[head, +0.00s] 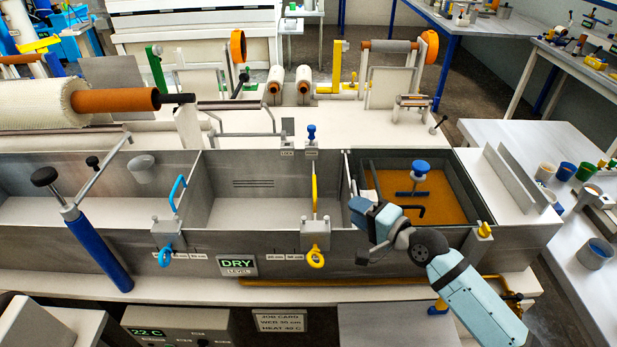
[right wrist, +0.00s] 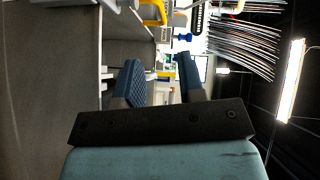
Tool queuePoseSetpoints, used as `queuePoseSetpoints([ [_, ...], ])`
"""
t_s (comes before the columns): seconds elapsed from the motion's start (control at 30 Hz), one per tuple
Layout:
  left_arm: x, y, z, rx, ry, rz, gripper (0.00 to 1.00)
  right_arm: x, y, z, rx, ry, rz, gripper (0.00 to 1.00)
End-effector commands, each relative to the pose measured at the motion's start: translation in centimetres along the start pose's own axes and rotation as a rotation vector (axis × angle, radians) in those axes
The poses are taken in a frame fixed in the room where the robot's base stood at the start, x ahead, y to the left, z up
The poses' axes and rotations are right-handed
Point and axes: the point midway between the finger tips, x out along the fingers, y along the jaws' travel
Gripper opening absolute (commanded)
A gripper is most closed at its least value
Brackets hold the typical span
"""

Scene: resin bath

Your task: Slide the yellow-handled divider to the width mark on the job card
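The yellow-handled divider (head: 316,233) stands across the long grey bath, with its yellow bar handle upright above the rim and a yellow ring at the front wall. A yellow handle (right wrist: 154,12) shows at the top of the right wrist view, apart from my fingers. The job card (head: 282,321) is on the front below the bath; its web width line is too small to read surely. Small width marks (head: 282,256) sit on the front wall beside the divider. My right gripper (head: 368,212) is open and empty, right of the divider. My left gripper is not in view.
A blue-handled divider (head: 168,236) stands further left. Right of the yellow divider is a tank (head: 470,196) of orange liquid holding a blue-handled tool (head: 418,172). A "DRY" level sign (head: 237,265) is on the front wall. The bath between the two dividers looks empty.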

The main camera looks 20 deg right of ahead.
Motion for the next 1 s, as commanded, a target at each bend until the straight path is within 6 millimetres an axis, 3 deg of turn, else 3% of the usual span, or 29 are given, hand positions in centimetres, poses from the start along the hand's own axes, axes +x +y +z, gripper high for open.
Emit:
queuePoseSetpoints([
  [0.27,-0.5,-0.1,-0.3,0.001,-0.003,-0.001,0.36,3.0,-0.4,-0.1,0.009,-0.001,-0.004,0.36],
  [0.7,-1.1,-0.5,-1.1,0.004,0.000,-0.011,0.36,11.8,-0.3,-0.1,0.005,0.000,-0.003,0.36],
  [1.0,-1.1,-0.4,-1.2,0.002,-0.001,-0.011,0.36,13.8,-0.2,-0.1,0.005,0.000,-0.002,0.36],
])
